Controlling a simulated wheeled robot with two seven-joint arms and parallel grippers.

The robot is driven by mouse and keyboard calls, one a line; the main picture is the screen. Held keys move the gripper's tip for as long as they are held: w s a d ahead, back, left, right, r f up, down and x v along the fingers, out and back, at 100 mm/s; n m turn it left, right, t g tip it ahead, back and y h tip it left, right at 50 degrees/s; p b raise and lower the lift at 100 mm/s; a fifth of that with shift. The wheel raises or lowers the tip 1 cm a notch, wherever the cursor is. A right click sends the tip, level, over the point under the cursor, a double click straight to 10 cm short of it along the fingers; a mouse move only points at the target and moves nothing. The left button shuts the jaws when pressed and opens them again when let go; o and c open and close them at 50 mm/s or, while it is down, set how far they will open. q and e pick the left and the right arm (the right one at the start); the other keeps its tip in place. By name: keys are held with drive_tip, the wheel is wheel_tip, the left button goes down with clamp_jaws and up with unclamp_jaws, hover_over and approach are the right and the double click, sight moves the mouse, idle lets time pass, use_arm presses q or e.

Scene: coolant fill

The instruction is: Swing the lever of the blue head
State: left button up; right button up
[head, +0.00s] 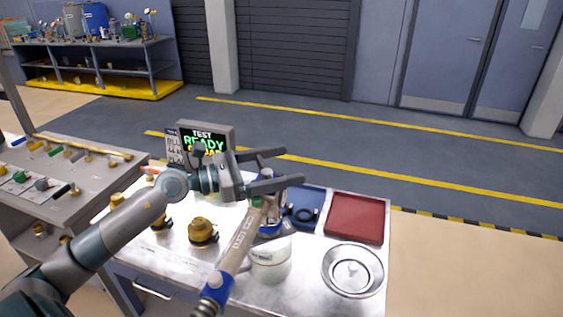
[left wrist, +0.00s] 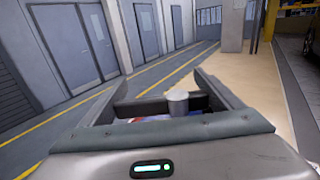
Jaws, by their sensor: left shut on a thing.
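The blue head sits over a white reservoir (head: 271,262). The lever cannot be told apart clearly from the tube and fingers. In the left wrist view, a grey-white cylinder (left wrist: 178,103) stands between the fingers, with blue below it.
A brass cap (head: 203,232) stands left of the tube. A blue tray (head: 310,197), a red tray (head: 355,218) and a round metal dish (head: 352,270) lie to the right. Open floor is beyond the bench.

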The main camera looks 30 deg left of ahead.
drive_tip(key=shift+d, duration=0.35)
use_arm(q)
drive_tip(key=o, duration=1.4)
use_arm(e)
drive_tip(key=shift+d, duration=0.1)
use_arm(q)
drive_tip(key=shift+s, duration=0.1)
drive_tip(key=shift+s+a+f+b, duration=0.2)
drive_tip(key=shift+s+a+b, duration=0.35)
drive_tip(key=shift+a+b, duration=0.1)
drive_tip(key=b+v, duration=0.6)
drive_tip(key=v, duration=0.9)
drive_tip(key=shift+s+r, duration=0.2)
drive_tip(key=shift+s, duration=0.05)
use_arm(e)
drive_tip(key=w+a+f+t, duration=0.1)
drive_tip(key=w+a+t, duration=0.1)
drive_tip(key=w, duration=0.5)
drive_tip(key=w+a+t+y, duration=0.1)
drive_tip(key=w+a, duration=0.3)
drive_tip(key=w, duration=0.4)
drive_tip(key=shift+w+a+f+t, duration=0.15)
drive_tip(key=shift+a+f+t, duration=0.1)
drive_tip(key=shift+f+t, duration=0.25)
use_arm(q)
drive_tip(key=shift+a, duration=0.1)
use_arm(e)
drive_tip(key=shift+r, duration=0.1)
